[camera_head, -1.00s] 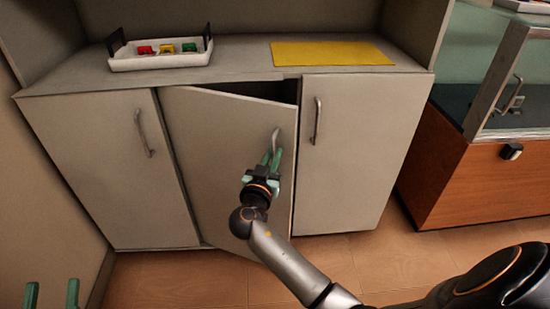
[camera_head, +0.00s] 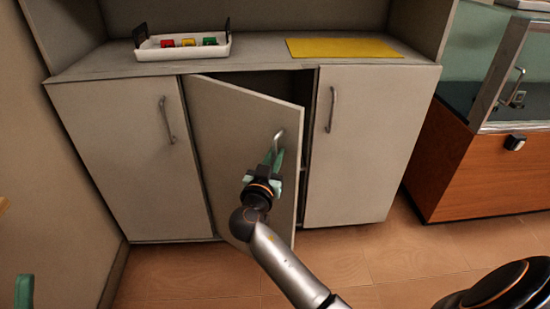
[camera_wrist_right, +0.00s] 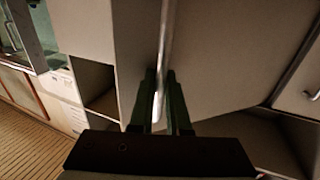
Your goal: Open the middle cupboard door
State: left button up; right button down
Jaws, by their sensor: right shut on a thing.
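The middle cupboard door (camera_head: 235,135) stands partly open, hinged on its left side, with its right edge swung out toward me. A dark gap shows above it and along its right side. My right gripper (camera_head: 272,160) is shut on the door's metal handle (camera_head: 279,140). In the right wrist view the green fingers (camera_wrist_right: 163,100) close around the handle bar (camera_wrist_right: 166,45), and part of the cupboard interior (camera_wrist_right: 92,85) shows beside the door. My left gripper (camera_head: 24,290) shows only as a green fingertip at the lower left edge, so its opening is hidden.
The left door (camera_head: 125,170) and right door (camera_head: 355,160) are closed. On the cupboard top are a white tray (camera_head: 180,54) with several coloured items and a yellow mat (camera_head: 342,48). A glass-topped wooden case (camera_head: 470,170) stands at right. The floor (camera_head: 400,265) in front is clear.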

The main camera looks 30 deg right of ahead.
pick_arm(q)
jog(key=shift+a, duration=0.1)
pick_arm(e)
jog(key=shift+s, duration=0.1)
jog(key=shift+f, duration=0.1)
jog(key=c, duration=1.2)
grip_release()
jog(key=shift+o, duration=0.2)
pick_arm(q)
jog(key=shift+s+a+f, duration=0.1)
pick_arm(e)
jog(key=shift+a, duration=0.1)
